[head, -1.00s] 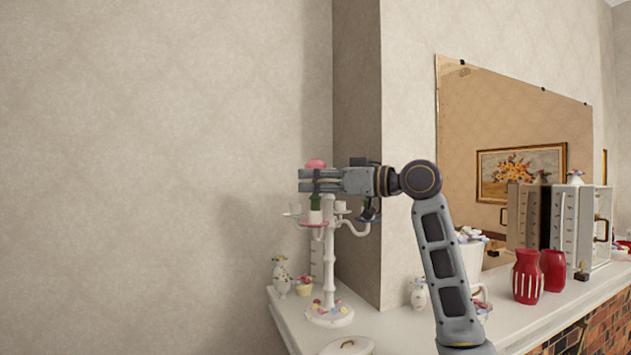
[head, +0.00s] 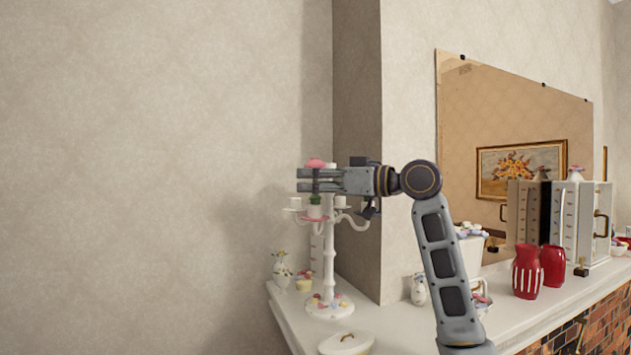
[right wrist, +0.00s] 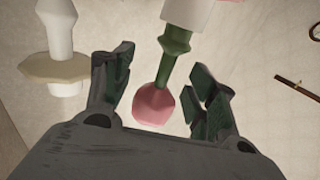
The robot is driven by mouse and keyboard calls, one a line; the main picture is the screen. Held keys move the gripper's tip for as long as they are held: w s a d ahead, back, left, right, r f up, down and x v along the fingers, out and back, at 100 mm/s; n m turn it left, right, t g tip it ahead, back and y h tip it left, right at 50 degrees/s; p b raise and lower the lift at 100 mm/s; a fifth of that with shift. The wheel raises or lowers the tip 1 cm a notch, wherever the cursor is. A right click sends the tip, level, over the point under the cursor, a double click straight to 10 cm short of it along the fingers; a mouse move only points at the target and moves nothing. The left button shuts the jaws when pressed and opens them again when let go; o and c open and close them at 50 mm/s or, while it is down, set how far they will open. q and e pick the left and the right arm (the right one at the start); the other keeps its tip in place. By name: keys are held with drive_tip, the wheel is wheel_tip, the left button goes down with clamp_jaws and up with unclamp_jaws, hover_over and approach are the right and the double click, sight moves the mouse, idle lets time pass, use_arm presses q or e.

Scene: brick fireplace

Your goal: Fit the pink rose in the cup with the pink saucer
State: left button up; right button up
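The pink rose (head: 314,163) has a green stem. In the right wrist view the rose head (right wrist: 154,106) hangs upside down in the picture, and its stem runs into a white cup (right wrist: 188,12) by the edge of the pink saucer (right wrist: 232,1). In the head view the cup (head: 314,211) and pink saucer (head: 312,219) sit on a left arm of the white candelabra (head: 329,262). My right gripper (right wrist: 160,88) is open, its fingers on either side of the rose with gaps. It comes in from the right in the head view (head: 312,180). My left gripper is out of view.
Other candelabra cups stand close to the gripper, one with a cream saucer (right wrist: 55,68). Small vases (head: 281,268), a lidded dish (head: 346,344) and red vases (head: 527,272) stand on the white mantel (head: 390,325). The wall corner is just behind.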

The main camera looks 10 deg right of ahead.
drive_tip(key=shift+d, duration=0.1)
idle(0.3)
drive_tip(key=v, duration=1.2)
idle(0.6)
idle(0.5)
